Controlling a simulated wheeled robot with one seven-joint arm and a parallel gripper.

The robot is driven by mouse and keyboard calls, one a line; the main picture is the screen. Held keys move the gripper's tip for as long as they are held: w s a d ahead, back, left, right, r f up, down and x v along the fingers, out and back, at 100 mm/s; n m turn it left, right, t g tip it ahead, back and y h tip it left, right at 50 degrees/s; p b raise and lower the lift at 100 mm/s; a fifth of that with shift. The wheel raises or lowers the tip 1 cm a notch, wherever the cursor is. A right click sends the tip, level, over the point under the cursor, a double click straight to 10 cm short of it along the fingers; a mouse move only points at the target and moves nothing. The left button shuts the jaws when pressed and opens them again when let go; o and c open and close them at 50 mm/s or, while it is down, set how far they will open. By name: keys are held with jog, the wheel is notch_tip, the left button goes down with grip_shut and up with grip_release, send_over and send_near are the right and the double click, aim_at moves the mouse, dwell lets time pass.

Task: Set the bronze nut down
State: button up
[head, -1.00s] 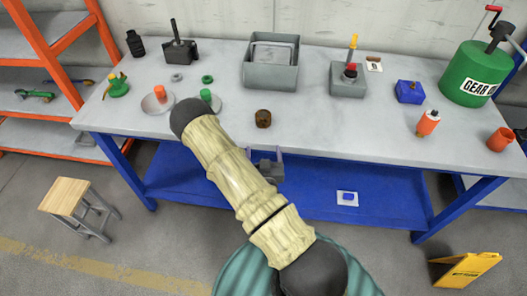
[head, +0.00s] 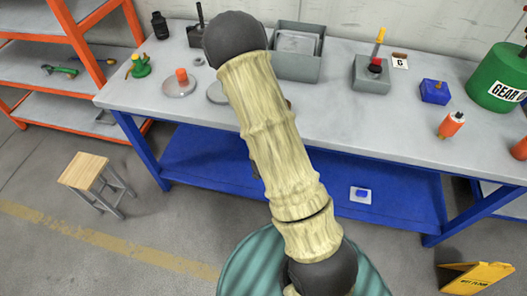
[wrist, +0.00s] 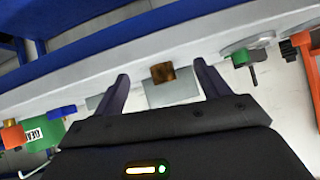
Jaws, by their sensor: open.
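The bronze nut (wrist: 163,73) stands on the workbench (wrist: 85,76) near its front edge, in the wrist view. In the head view my arm covers nearly all of it, and only a brown sliver (head: 289,104) shows. My gripper (wrist: 160,68) is open, one finger to each side of the nut in the wrist view. No finger visibly touches the nut; how far beyond the fingertips it stands I cannot tell. In the head view my gripper is hidden behind my arm.
A grey bin (head: 297,65) stands behind the nut's place. To the left are an orange piece on a round plate (head: 180,86) and a green jack (head: 139,67).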

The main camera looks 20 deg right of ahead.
jog(key=s+a+r+n+g+y, duration=0.5)
jog(key=s+a+r+n+g, duration=0.2)
jog(key=s+r, duration=0.6)
jog(key=shift+s+a+r, duration=0.25)
jog(key=shift+a+r, duration=0.1)
jog(key=shift+a, duration=0.3)
